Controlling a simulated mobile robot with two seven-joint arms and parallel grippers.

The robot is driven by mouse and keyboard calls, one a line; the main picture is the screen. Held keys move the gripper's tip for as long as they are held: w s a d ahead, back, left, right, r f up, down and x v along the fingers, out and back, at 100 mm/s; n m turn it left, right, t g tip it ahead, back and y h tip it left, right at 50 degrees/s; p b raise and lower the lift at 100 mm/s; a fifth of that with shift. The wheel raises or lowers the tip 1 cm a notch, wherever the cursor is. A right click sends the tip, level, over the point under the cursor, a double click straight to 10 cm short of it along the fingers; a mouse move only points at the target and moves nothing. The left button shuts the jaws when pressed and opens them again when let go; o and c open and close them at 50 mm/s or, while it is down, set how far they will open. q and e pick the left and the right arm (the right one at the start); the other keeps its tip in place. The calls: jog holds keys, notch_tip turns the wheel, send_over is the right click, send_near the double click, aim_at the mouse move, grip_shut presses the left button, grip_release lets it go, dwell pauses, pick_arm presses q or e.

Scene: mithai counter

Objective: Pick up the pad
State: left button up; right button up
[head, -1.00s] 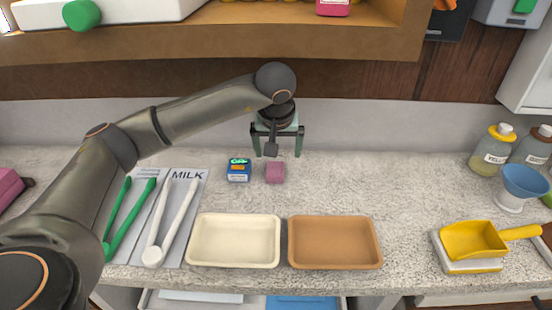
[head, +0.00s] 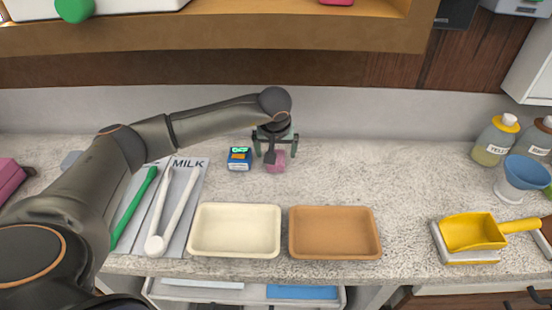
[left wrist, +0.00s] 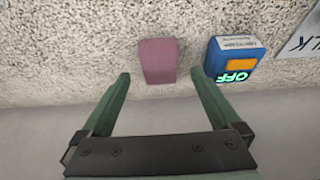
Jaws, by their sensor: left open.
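The pad, a small pink block (head: 279,163), stands on the speckled counter behind the two trays. It also shows in the left wrist view (left wrist: 158,61), just beyond the fingertips and roughly between their lines. My left gripper (head: 275,153) is open and empty, right over and behind the pad in the head view. In the left wrist view its two green fingers (left wrist: 159,82) are spread wider than the pad. Part of the pad is hidden behind the gripper in the head view. My right gripper is not in view.
A blue box with a lit OFF sign (head: 239,159) stands close to the pad's left. A cream tray (head: 193,232) and a brown tray (head: 377,232) lie in front. White tongs (head: 156,243) and green tongs (head: 131,208) lie left. A yellow scoop (head: 472,231) is at right.

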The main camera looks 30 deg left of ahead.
pick_arm(q)
jog(key=shift+x, duration=1.3)
jog(key=c, duration=1.4)
jog(key=shift+r, duration=0.1)
jog(key=shift+c, duration=0.2)
jog(key=shift+r, duration=0.45)
jog(key=s+d+r+b, duration=0.3)
jog(key=s+d+r, duration=0.4)
jog(key=d+r, duration=0.5)
jog(key=shift+s, duration=0.15)
